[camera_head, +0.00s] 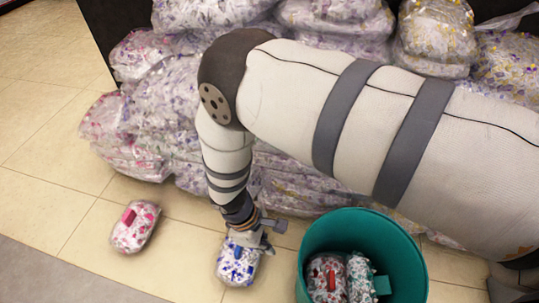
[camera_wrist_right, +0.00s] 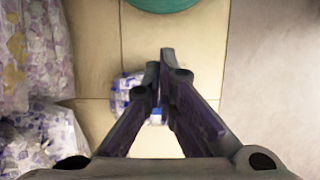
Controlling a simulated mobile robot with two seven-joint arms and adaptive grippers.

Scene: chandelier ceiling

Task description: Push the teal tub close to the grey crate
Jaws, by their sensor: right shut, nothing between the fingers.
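The teal tub (camera_head: 316,246) stands on the floor at the bottom right of the head view, open at the top. Two packets, one red and one with a teal-and-white pattern, lie inside it. Its edge also shows at the top of the right wrist view (camera_wrist_right: 162,4). My right gripper (camera_head: 258,242) points down left of the tub, apart from it, over a blue-and-white packet (camera_head: 236,266). In the right wrist view its fingers (camera_wrist_right: 163,62) are together and empty. No grey crate can be made out. My left gripper is not in view.
A big pile of clear patterned bags (camera_head: 160,110) fills the back, behind my right arm. A red-and-white packet (camera_head: 135,227) lies on the tiles at left. Tiled floor (camera_head: 60,190) is free at the far left, with a grey strip (camera_head: 50,275) in front.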

